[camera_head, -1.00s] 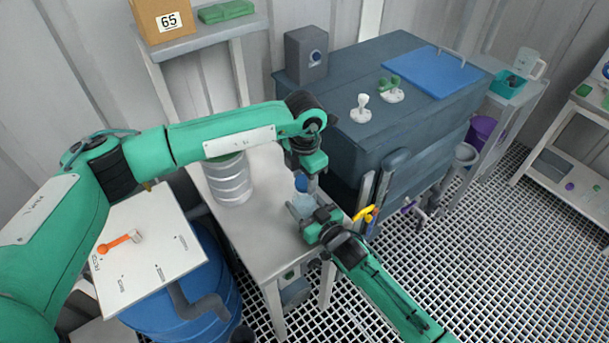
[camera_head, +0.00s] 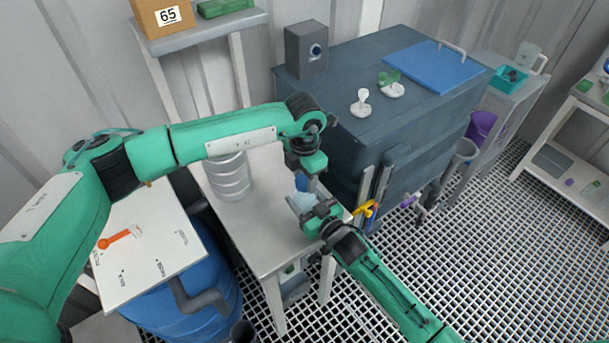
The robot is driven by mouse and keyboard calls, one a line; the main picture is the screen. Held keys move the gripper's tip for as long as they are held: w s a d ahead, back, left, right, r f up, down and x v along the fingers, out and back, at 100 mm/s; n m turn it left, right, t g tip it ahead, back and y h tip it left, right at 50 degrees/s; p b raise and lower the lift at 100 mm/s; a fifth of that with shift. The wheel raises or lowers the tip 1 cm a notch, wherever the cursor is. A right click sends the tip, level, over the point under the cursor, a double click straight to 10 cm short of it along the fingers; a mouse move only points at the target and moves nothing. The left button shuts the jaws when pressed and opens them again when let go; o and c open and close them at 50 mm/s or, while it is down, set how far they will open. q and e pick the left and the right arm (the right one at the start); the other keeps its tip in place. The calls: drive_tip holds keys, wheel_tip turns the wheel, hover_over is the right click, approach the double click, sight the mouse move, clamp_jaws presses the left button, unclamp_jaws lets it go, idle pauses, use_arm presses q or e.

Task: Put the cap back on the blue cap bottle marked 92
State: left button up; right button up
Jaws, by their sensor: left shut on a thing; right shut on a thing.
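The bottle (camera_head: 303,202), pale and translucent, is at the right side of the light grey table. My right gripper (camera_head: 309,210) is shut on it from the lower right and covers part of it. The blue cap (camera_head: 301,182) shows just above the bottle. My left gripper (camera_head: 306,176) is shut on the cap from above and hides much of it. I cannot tell whether the cap touches the bottle's neck. The mark 92 is not readable here.
A ribbed metal canister (camera_head: 229,177) stands on the grey table (camera_head: 262,240), left of the bottle. A dark blue-grey chest (camera_head: 375,130) stands close behind on the right. A blue barrel (camera_head: 190,310) with a white board (camera_head: 140,255) stands at the lower left.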

use_arm(q)
drive_tip(key=shift+f, duration=0.6)
drive_tip(key=m, duration=0.4)
drive_tip(key=shift+m, duration=0.4)
drive_tip(key=m, duration=0.4)
drive_tip(key=shift+m, duration=0.4)
drive_tip(key=m, duration=2.6)
drive_tip(key=o, duration=1)
drive_tip(key=shift+c, duration=0.2)
